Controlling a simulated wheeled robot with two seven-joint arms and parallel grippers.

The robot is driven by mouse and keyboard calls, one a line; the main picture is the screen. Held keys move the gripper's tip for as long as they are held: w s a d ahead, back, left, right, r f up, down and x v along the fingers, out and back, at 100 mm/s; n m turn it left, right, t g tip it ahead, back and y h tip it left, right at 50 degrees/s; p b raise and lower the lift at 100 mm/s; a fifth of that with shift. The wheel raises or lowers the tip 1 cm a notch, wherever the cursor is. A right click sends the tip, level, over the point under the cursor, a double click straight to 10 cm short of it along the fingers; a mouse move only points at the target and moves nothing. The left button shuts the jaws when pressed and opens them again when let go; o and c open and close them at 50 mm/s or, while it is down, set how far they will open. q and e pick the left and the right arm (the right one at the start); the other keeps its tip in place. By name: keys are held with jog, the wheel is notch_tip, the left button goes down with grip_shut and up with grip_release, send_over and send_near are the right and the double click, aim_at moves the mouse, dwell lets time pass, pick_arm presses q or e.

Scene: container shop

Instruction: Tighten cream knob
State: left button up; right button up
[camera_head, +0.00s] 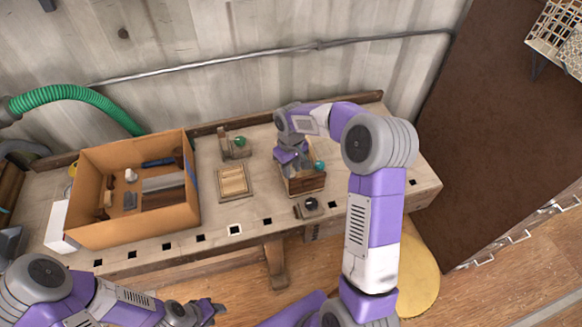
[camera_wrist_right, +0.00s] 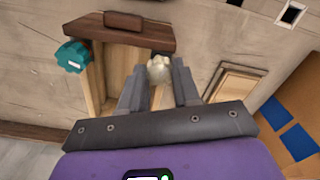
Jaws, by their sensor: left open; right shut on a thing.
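The cream knob (camera_wrist_right: 159,70) shows in the right wrist view at the edge of a wooden box (camera_wrist_right: 122,36). My right gripper (camera_wrist_right: 157,78) is shut on the knob, with one finger on each side of it. The box stands on the workbench in the head view (camera_head: 305,186), where my right gripper (camera_head: 292,164) reaches down over it and hides the cream knob. A teal knob (camera_wrist_right: 73,57) sits at the box's other side, and it also shows in the head view (camera_head: 319,165). My left gripper (camera_head: 212,309) is open and empty in front of the bench.
A cardboard box (camera_head: 86,195) with tools stands on the bench (camera_head: 219,241) at the left. A small wooden tray (camera_head: 234,181) and a wooden piece with a green knob (camera_head: 234,144) lie between the boxes. A small dark-topped object (camera_head: 310,206) sits near the front edge.

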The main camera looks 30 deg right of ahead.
jog(key=shift+m, duration=0.3)
jog(key=m, duration=0.3)
jog(key=shift+m, duration=0.3)
jog(key=m+p, duration=0.1)
jog(key=m, duration=0.3)
jog(key=shift+m, duration=0.3)
jog(key=m+p, duration=0.1)
jog(key=m, duration=0.3)
jog(key=shift+r+m, duration=0.1)
jog(key=shift+m, duration=0.2)
jog(key=shift+w+m+p, duration=0.1)
jog(key=shift+m+p, duration=0.85)
jog(key=shift+m, duration=0.85)
jog(key=o, duration=1.1)
jog(key=shift+c, duration=0.2)
